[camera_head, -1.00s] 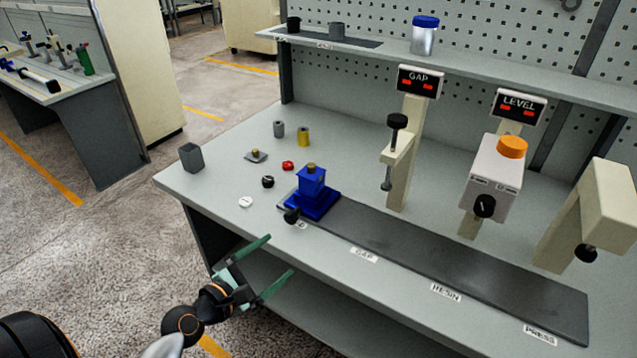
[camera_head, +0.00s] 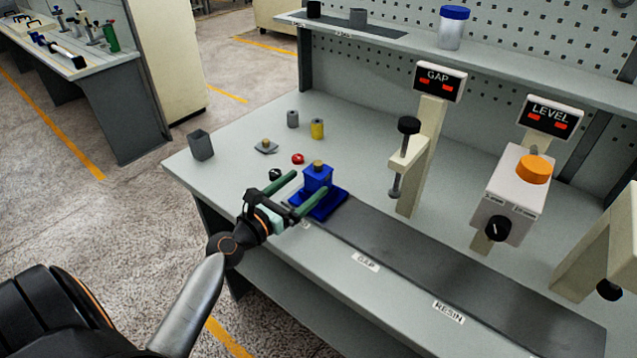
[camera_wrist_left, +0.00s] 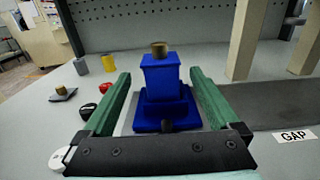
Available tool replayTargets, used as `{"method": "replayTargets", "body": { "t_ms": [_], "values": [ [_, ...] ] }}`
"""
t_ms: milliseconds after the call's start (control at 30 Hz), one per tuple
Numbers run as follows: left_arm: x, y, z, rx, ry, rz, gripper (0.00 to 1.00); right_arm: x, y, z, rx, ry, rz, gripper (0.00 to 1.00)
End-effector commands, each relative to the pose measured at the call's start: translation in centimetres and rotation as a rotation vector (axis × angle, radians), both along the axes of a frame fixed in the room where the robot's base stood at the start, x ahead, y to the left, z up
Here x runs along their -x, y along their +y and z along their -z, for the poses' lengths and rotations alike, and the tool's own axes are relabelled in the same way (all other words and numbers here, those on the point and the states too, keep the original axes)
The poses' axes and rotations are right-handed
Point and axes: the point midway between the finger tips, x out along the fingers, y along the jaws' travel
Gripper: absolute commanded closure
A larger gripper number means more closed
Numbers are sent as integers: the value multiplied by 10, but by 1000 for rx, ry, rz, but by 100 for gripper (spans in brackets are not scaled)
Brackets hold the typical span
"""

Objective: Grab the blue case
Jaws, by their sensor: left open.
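The blue case (camera_head: 318,183) stands upright on a wider blue base (camera_head: 330,204) at the left end of the dark strip on the bench, with a brass-coloured piece (camera_head: 318,164) on top. My left gripper (camera_head: 310,184) is open at the near side of the case. In the left wrist view the case (camera_wrist_left: 161,78) stands between the two green fingers (camera_wrist_left: 160,95), with a gap on each side. My right gripper is not in view.
The GAP post (camera_head: 421,150) and LEVEL unit (camera_head: 512,190) stand to the right.

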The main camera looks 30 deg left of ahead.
Motion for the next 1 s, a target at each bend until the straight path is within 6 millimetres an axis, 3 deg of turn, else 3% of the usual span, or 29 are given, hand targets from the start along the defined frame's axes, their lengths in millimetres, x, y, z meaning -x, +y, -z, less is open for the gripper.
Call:
{"method": "replayTargets", "body": {
  "t_ms": [400,733,1000],
  "values": [
    [-46,-5,-2,-1,-1,0,5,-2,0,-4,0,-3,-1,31],
    [-54,-6,-1,-2,2,0,5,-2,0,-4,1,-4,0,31],
    [-53,-6,-1,-2,2,0,33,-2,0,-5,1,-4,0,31]
  ]
}}
